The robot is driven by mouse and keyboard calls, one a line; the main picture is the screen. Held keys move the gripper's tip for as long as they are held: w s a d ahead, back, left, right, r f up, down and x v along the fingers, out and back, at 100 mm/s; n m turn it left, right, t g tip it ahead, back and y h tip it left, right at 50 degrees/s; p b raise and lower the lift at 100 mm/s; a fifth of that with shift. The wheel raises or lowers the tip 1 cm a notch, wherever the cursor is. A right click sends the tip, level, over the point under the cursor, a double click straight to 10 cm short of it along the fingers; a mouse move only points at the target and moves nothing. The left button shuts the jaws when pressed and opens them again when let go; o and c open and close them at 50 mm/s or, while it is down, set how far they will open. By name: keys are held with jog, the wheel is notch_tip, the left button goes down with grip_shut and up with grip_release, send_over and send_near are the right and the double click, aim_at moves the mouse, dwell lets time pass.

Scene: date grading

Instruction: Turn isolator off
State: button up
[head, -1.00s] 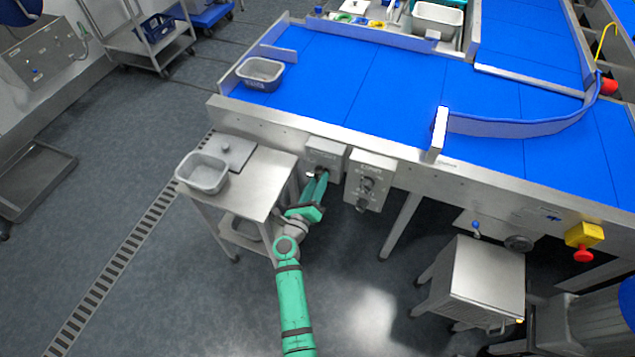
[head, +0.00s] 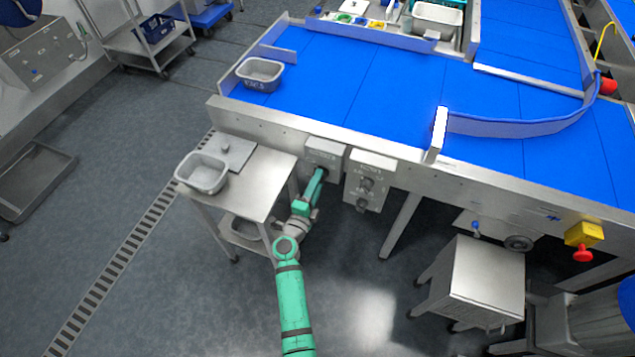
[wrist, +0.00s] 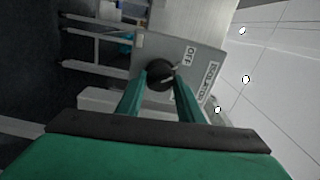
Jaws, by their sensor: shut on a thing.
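The isolator is a grey box (head: 324,154) on the front side of the blue conveyor, left of a second control box. In the wrist view its plate (wrist: 205,60) carries the labels "ISOLATOR" and "OFF" beside a round black knob (wrist: 159,75). The knob has a pale pointer line, tilted in the picture. My gripper (head: 321,172) reaches the front of the box in the head view. In the wrist view the two green fingers of my gripper (wrist: 160,88) are shut on the knob, one on each side. The knob is mostly hidden in the head view.
A second control box (head: 369,180) with knobs hangs just right of the isolator. A steel trolley (head: 262,178) with a grey tub (head: 203,173) stands close left of my arm. A steel cabinet (head: 485,278) stands at right. Floor around my arm is clear.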

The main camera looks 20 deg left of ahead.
jog(key=shift+n, duration=0.7)
jog(key=o, duration=1.1)
jog(key=shift+c, duration=0.2)
jog(key=shift+s, duration=0.1)
jog(key=s, duration=1)
jog(key=shift+s+a, duration=0.2)
jog(key=shift+s, duration=0.15)
